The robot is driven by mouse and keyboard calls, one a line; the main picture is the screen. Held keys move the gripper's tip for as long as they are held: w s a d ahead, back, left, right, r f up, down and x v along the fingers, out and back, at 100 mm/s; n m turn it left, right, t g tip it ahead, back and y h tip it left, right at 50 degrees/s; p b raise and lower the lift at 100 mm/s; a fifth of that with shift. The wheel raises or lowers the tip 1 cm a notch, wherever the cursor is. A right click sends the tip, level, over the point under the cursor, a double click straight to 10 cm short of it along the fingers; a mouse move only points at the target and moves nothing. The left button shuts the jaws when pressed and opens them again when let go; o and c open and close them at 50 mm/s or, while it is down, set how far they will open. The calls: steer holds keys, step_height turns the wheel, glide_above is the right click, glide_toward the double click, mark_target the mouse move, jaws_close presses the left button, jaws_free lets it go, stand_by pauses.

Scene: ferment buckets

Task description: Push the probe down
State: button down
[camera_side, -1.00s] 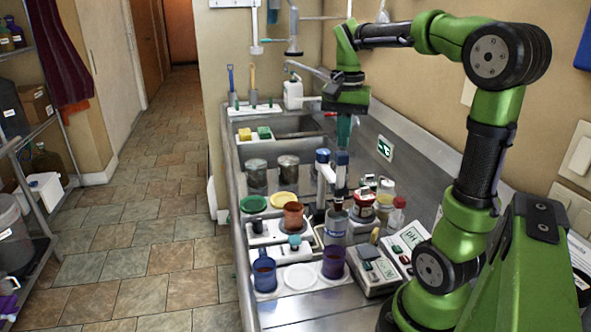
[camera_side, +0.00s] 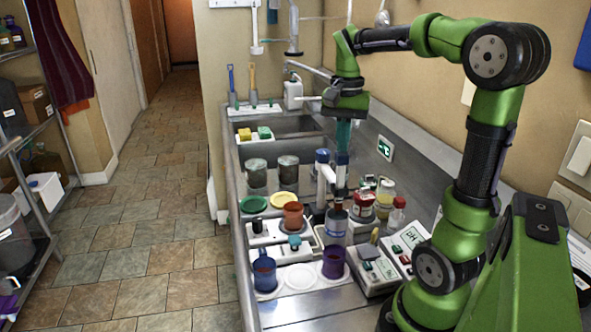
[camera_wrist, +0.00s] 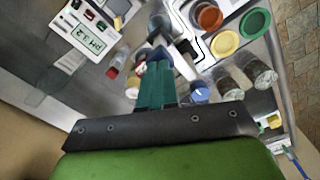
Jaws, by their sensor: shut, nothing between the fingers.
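The probe (camera_side: 341,175) stands upright with a blue and white head and a dark stem, above a clear blue-tinted bottle (camera_side: 336,230). Whether its tip is inside the bottle is hard to tell. A white arm (camera_side: 328,173) links it to a blue-capped post (camera_side: 321,156); the cap also shows in the wrist view (camera_wrist: 200,93). My gripper (camera_side: 342,149) points down with its teal fingers shut and empty, directly over the probe head. Contact cannot be made out. In the wrist view my fingers (camera_wrist: 155,64) hide the head.
A pH meter (camera_side: 408,238) reading about 3.2 in the wrist view (camera_wrist: 92,40) stands to the right. Jars (camera_side: 362,206) and bottles crowd close to the probe. Cups (camera_side: 264,272) and plates stand left and in front. The sink (camera_side: 290,125) lies behind.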

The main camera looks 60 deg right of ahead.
mark_target(341, 162)
steer(key=shift+f, duration=2.9)
steer(key=shift+r, duration=2.5)
